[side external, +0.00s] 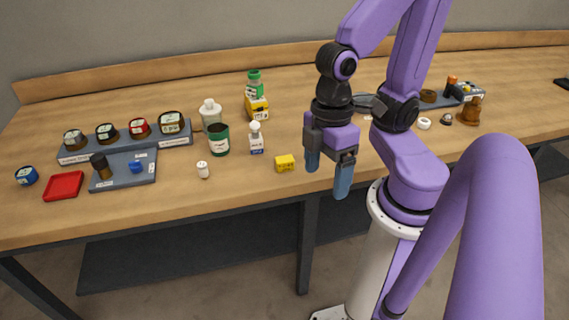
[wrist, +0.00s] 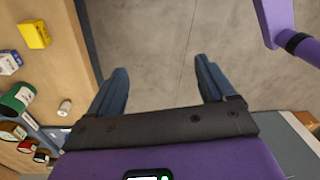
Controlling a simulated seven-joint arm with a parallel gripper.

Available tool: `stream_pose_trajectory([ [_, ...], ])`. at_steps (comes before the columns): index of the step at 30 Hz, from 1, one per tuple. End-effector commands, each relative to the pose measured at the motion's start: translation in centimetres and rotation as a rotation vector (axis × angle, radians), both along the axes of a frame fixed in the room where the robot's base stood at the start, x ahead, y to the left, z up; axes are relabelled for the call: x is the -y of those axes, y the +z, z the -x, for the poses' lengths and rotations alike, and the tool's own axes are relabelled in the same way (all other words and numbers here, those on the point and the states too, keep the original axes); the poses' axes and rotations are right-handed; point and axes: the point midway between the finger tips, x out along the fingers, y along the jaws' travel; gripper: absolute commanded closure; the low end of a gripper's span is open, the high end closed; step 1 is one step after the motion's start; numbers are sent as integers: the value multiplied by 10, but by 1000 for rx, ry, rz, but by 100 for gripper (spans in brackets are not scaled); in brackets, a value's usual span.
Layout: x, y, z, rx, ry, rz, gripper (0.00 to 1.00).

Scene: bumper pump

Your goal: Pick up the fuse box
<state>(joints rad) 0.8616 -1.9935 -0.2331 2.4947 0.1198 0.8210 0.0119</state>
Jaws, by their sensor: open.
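A small yellow box (side external: 285,163), which looks like the fuse box, sits on the table near its front edge. It also shows at the upper left of the wrist view (wrist: 34,34), with dark marks on one face. My gripper (side external: 327,175) is open and empty, to the right of the yellow box and apart from it. In the wrist view the fingers of my gripper (wrist: 160,78) point past the table edge, with only floor between them.
A white-and-blue bottle (side external: 256,138), a dark green can (side external: 218,139) and a small white bottle (side external: 203,170) stand left of the yellow box. A larger yellow item (side external: 257,106) is behind. A jar rack (side external: 75,156) and red tray (side external: 63,185) lie farther left.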

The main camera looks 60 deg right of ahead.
Motion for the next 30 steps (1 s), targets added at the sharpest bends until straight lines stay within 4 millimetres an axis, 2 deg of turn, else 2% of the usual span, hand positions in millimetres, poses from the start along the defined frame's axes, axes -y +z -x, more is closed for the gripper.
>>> stream_pose_trajectory([
  [4, -54, -22, 15, -116, -145, -91, 17],
  [9, -111, -54, 20, -189, -403, -166, 17],
  [12, -134, -77, 15, -184, -574, -186, 17],
  [16, -150, -113, 3, -118, -805, -188, 17],
  [20, -147, -149, -16, 16, -1027, -171, 17],
  [23, -132, -175, -31, 167, -1181, -150, 17],
  [27, -95, -199, -53, 442, -1363, -123, 17],
  [30, -60, -204, -66, 677, -1462, -107, 17],
])
